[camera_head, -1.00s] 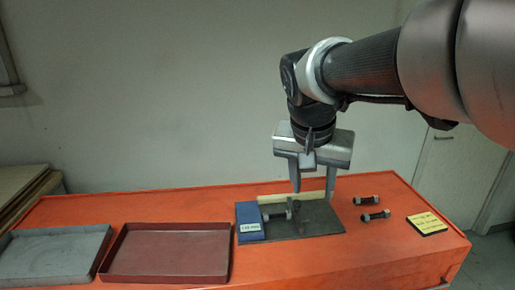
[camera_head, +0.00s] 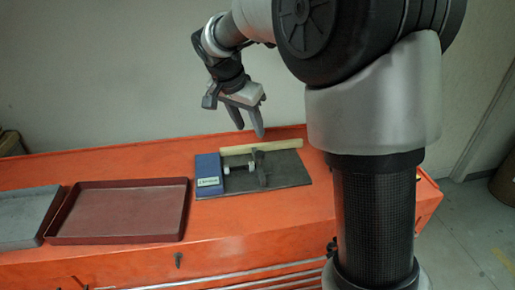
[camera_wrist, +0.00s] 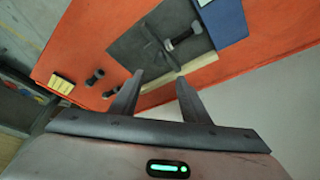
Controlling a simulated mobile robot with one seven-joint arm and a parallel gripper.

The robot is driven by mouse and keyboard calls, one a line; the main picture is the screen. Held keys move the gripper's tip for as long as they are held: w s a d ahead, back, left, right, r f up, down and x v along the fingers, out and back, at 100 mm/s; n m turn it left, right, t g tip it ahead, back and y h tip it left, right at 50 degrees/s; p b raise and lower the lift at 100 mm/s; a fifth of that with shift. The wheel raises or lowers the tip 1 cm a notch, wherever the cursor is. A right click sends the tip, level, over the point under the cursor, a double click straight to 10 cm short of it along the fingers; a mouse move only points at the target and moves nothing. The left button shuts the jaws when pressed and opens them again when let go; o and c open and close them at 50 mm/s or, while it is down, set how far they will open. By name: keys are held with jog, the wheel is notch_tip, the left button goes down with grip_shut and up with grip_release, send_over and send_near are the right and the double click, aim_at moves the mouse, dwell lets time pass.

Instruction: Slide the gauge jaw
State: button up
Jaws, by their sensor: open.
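The gauge is a dark grey plate (camera_head: 292,176) on the orange bench, with a blue labelled block (camera_head: 207,176) at its left end and a cream strip (camera_head: 280,146) along its back edge. A dark upright jaw (camera_head: 262,170) stands on the plate. A bolt (camera_head: 238,165) lies between block and jaw; whether the jaw touches it I cannot tell. The bolt also shows in the wrist view (camera_wrist: 184,40). My gripper (camera_head: 250,132) is open and empty, fingers pointing down, above and behind the cream strip. In the wrist view its fingertips (camera_wrist: 159,76) are apart, short of the plate.
A dark red tray (camera_head: 120,237) and a grey tray (camera_head: 22,240) lie left of the gauge. The wrist view shows two loose bolts (camera_wrist: 95,79) and a yellow note (camera_wrist: 61,84) on the bench; my arm hides that side in the head view. A wall stands behind.

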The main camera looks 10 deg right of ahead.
aim_at(260, 152)
jog(key=x, duration=1.2)
jog(key=shift+f, duration=0.2)
grip_shut()
